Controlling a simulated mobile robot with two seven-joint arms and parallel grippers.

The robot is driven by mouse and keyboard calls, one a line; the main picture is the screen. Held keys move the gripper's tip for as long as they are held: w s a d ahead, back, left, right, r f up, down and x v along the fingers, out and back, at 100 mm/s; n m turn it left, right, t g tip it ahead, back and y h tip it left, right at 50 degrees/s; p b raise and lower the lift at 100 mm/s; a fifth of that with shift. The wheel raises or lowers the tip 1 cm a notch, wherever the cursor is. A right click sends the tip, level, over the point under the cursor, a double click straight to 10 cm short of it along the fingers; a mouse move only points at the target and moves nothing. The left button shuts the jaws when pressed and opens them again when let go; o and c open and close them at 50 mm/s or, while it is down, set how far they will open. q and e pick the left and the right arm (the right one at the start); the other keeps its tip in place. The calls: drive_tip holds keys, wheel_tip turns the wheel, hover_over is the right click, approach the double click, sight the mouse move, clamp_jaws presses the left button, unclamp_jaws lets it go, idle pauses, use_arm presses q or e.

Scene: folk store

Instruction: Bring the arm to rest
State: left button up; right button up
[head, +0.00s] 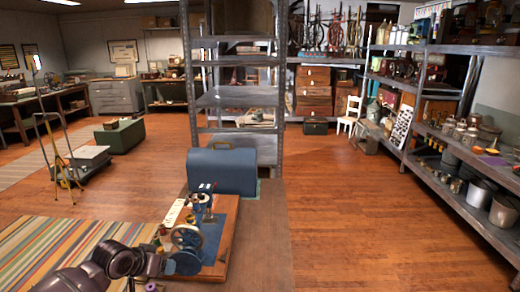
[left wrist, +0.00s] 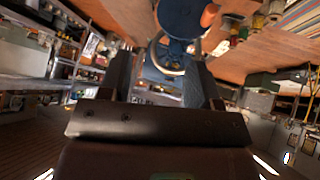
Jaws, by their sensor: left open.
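My left arm comes in at the bottom left of the head view, with the left gripper (head: 145,266) low and partly cut off by the bottom edge. In the left wrist view its two dark fingers stand apart, so the gripper (left wrist: 162,68) is open, and nothing is clearly held. A blue machine with a metal handwheel (head: 187,238) stands on a wooden base just beyond the gripper. In the wrist view the blue machine (left wrist: 185,18) shows beyond and between the fingers; I cannot tell the exact gap. My right gripper is not in view.
A blue domed case (head: 222,171) stands behind the machine. A metal shelf rack (head: 236,100) rises behind it. Loaded shelves (head: 440,160) line the right side. The wooden floor (head: 350,220) at centre right is clear. A yellow tripod (head: 66,165) stands at the left.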

use_arm(q)
drive_tip(key=s+f+t+y+b, duration=0.1)
drive_tip(key=s+f, duration=0.4)
drive_tip(key=s, duration=0.5)
drive_tip(key=s+f+n+t+y+b, duration=0.1)
drive_tip(key=s+f, duration=0.4)
drive_tip(key=s, duration=0.5)
drive_tip(key=s+f+t+y+b, duration=0.1)
drive_tip(key=s+f, duration=0.4)
drive_tip(key=s, duration=0.5)
drive_tip(key=shift+s+f+t+y, duration=0.15)
drive_tip(key=shift+f+t+y, duration=0.1)
drive_tip(key=shift+t+y, duration=0.3)
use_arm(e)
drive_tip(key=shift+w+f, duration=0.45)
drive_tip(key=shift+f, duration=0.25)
use_arm(q)
drive_tip(key=shift+a+n, duration=0.15)
drive_tip(key=shift+n, duration=0.15)
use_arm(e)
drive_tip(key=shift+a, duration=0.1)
